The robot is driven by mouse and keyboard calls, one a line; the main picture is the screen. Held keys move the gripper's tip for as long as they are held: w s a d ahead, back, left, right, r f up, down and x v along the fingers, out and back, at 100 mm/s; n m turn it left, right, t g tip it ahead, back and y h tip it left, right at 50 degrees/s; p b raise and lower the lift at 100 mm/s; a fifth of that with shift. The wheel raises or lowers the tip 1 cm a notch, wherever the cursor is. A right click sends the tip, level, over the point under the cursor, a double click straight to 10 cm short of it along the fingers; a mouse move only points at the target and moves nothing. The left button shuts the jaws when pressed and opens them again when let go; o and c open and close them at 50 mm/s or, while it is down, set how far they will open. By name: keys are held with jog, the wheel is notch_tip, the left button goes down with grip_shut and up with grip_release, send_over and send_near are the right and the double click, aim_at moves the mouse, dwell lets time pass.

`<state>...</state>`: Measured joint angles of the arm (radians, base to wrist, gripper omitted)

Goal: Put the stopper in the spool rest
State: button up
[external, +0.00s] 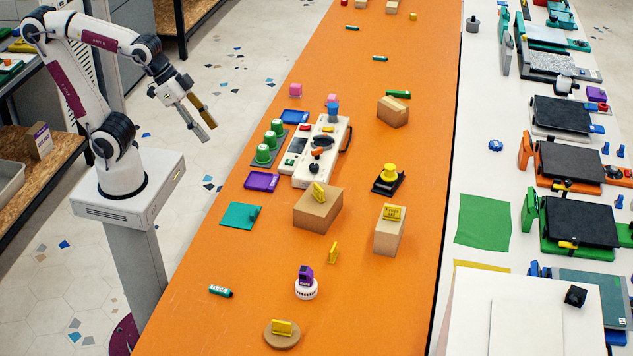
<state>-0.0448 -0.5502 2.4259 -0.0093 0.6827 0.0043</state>
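My gripper (207,132) hangs over the floor left of the orange table. Its two fingers are apart and nothing shows between them. No part is clearly labelled as the stopper or the spool rest, and I cannot tell which they are. A yellow knob-like piece (389,171) sits on a black base (380,187) right of the table's middle. A purple piece (306,273) sits on a white round part (305,292) near the front. A blue cylinder (332,108) stands at the white device's far end. My gripper is well apart from all of these.
A white bench with printers (570,165) stands at the right. The table's left front is mostly clear.

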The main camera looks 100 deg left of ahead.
jog(key=s+d+f+g, duration=0.1)
jog(key=s, duration=0.7)
jog(key=shift+s+m, duration=0.15)
jog(key=shift+m, duration=0.15)
jog(key=shift+d+f, duration=0.1)
dwell(0.7)
